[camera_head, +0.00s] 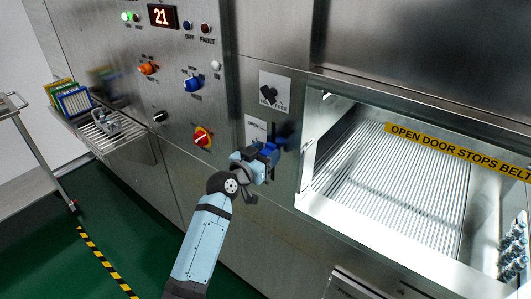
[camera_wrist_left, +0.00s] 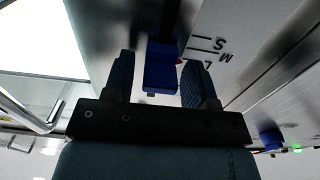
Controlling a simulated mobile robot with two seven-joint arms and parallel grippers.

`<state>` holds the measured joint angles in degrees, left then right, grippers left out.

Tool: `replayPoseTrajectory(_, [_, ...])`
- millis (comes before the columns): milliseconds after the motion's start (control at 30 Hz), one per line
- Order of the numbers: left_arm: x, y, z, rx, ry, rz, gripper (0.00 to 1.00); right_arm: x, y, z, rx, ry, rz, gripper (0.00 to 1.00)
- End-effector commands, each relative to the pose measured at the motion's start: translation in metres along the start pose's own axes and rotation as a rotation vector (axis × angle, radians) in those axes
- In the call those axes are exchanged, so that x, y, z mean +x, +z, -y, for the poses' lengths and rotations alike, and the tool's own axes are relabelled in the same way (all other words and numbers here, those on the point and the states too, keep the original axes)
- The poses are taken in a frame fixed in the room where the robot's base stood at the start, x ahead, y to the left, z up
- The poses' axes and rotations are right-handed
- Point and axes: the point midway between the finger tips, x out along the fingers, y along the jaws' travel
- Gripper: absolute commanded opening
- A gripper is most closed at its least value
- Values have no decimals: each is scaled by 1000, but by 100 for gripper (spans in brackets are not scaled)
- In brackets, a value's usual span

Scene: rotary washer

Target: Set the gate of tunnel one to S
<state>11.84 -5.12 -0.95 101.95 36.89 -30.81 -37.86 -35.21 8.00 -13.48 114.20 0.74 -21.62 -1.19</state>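A blue block-shaped handle (camera_wrist_left: 160,70) stands between the two fingers of my left gripper (camera_wrist_left: 158,80) in the left wrist view. A narrow gap shows on each side of it, so the fingers look apart from it. In the head view my left gripper (camera_head: 268,152) is at the machine's front, just below the white label plate (camera_head: 256,128), and covers most of the handle. Which letter the handle is at cannot be told. My right gripper is not in view.
The open tunnel mouth (camera_head: 390,165) is just right of my gripper, with a yellow strip (camera_head: 450,148) across its top. The control panel with a red knob (camera_head: 202,138) and blue knob (camera_head: 193,84) is to the left. A shelf (camera_head: 115,135) holds coloured racks further left.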

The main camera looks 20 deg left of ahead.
Motion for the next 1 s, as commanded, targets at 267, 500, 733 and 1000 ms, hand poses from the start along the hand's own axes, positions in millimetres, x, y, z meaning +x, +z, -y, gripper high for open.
replayPoseTrajectory(267, [0, 0, 0, 0, 0, 0, 0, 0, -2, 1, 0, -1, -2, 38])
replayPoseTrajectory(500, [0, 26, 0, 4, 0, 3, 0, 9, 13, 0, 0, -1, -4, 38])
replayPoseTrajectory(733, [0, 28, 0, 0, 0, -1, 0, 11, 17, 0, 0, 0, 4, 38])
replayPoseTrajectory(1000, [0, 27, 0, 0, 0, -2, 57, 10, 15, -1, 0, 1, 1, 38])
